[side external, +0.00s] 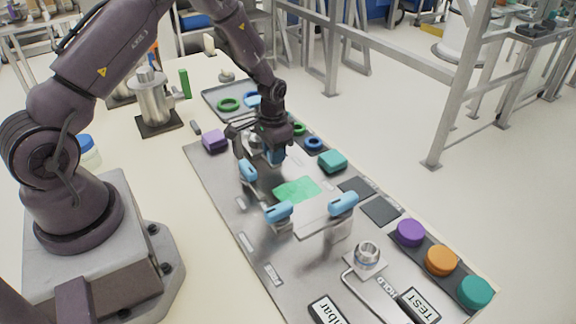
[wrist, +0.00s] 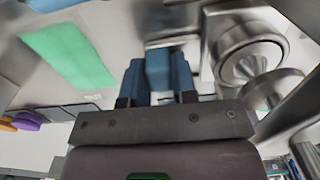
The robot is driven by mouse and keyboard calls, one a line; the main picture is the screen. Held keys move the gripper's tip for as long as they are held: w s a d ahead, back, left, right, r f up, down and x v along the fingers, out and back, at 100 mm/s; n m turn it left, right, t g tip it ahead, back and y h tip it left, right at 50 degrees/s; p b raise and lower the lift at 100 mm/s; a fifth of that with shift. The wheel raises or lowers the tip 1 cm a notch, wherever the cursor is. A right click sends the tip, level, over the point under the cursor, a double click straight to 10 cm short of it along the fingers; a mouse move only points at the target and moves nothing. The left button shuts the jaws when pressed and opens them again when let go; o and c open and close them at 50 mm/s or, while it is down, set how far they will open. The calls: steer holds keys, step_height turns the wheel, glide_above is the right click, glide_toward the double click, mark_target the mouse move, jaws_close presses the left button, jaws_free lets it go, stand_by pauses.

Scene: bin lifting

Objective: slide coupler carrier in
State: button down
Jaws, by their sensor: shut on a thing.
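My gripper (side external: 276,157) is low over the far part of the grey work plate, beyond the green patch (side external: 297,190). In the wrist view my gripper (wrist: 158,70) is shut on a blue block (wrist: 158,67) between its dark blue fingers. The block appears to be the grip of the coupler carrier. A round silver coupler (wrist: 247,52) sits right beside it. In the side view the coupler is mostly hidden by my gripper. A fixed silver fitting (side external: 367,255) with a bent tube stands near the plate's front.
Light-blue-topped clamps (side external: 279,212) and (side external: 343,205) flank the plate's middle; another clamp (side external: 248,171) is close left of my gripper. A purple block (side external: 214,140), a teal block (side external: 332,161) and coloured round buttons (side external: 441,260) lie along the edges. A metal canister (side external: 153,100) stands behind left.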

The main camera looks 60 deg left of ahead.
steer(key=shift+a, duration=0.55)
steer(key=c, duration=0.9)
jaws_free()
steer(key=shift+d+r, duration=0.1)
steer(key=shift+r, duration=0.05)
step_height(320, 180, up, 13)
steer(key=shift+f, duration=0.15)
